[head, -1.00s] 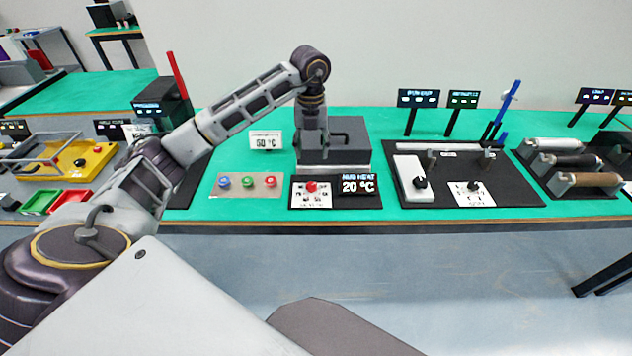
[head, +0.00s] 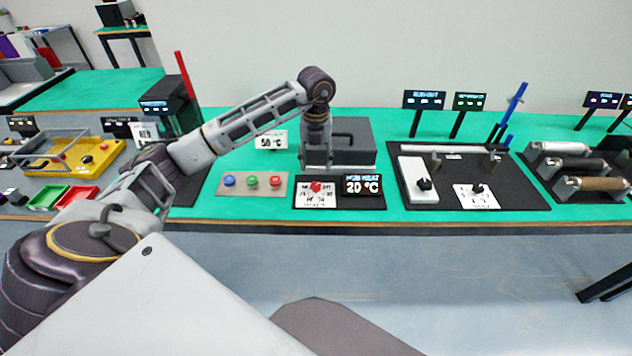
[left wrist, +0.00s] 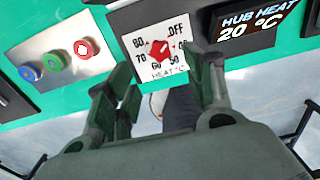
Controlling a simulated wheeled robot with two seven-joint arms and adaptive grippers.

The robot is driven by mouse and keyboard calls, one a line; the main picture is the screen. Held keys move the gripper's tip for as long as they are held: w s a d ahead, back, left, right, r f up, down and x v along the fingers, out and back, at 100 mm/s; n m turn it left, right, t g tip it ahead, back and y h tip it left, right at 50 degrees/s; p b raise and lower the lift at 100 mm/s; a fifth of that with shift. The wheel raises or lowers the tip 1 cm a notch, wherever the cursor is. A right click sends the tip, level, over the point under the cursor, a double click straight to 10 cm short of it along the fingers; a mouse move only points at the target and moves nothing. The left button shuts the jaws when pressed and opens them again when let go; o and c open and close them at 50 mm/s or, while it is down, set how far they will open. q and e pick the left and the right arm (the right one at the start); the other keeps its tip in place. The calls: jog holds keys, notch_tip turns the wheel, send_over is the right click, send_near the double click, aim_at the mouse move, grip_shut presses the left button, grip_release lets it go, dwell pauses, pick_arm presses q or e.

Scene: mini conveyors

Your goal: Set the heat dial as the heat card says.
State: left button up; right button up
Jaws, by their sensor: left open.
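The heat dial, a red knob (left wrist: 160,52) on a white scale plate (left wrist: 141,39), shows in the left wrist view. Its numbers run around it, with OFF at upper right; its pale mark seems to lean toward OFF. The dial (head: 316,188) also shows in the head view. The heat card (head: 270,141) stands behind and seems to read 50 °C. The display (left wrist: 252,22) reads HUB HEAT 20 °C. My left gripper (left wrist: 161,92) is open and empty, its fingertips near the plate's lower edge, short of the knob. My right gripper is not in view.
A panel with blue, green and red buttons (head: 281,193) lies left of the dial. A grey box with a handle (head: 355,150) stands behind it. A black board (head: 415,160) with a white block lies to the right. The bench's front edge is close below the dial.

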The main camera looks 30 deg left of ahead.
aim_at(316, 184)
pick_arm(q)
notch_tip(316, 184, down, 8)
jog(key=shift+r, duration=0.2)
jog(key=shift+f, duration=0.7)
jog(key=c, duration=1)
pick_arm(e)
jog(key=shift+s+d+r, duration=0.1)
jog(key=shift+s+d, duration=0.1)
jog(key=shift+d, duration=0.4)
